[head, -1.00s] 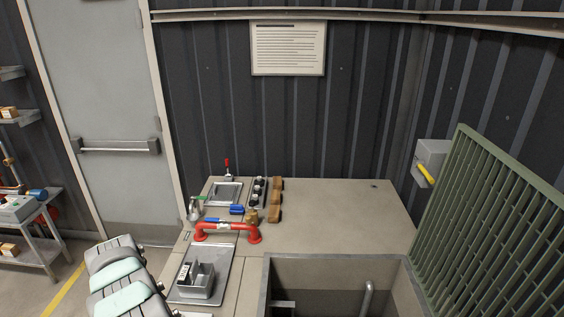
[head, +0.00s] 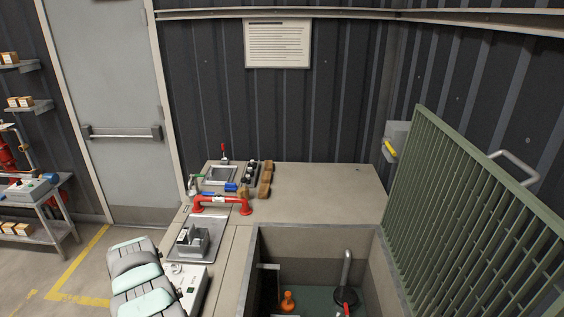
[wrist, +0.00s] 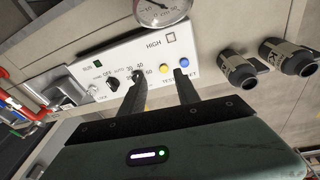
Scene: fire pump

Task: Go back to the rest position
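My gripper (wrist: 161,82) shows in the wrist view with its two dark fingers apart and nothing between them. The fingers lie in front of a white control panel (wrist: 115,72) with a selector knob, a yellow button (wrist: 163,71) and a blue button (wrist: 184,62). I cannot tell whether the fingertips touch the panel. In the head view my arm's pale links are at the lower left, and the gripper itself is not visible there.
A pressure gauge (wrist: 161,8) and two dark hose fittings (wrist: 237,70) are near the panel. An open pit (head: 320,243) holds an orange object (head: 288,302). A green grating (head: 470,200) stands at the right. A red pipe (head: 222,204) sits on the bench.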

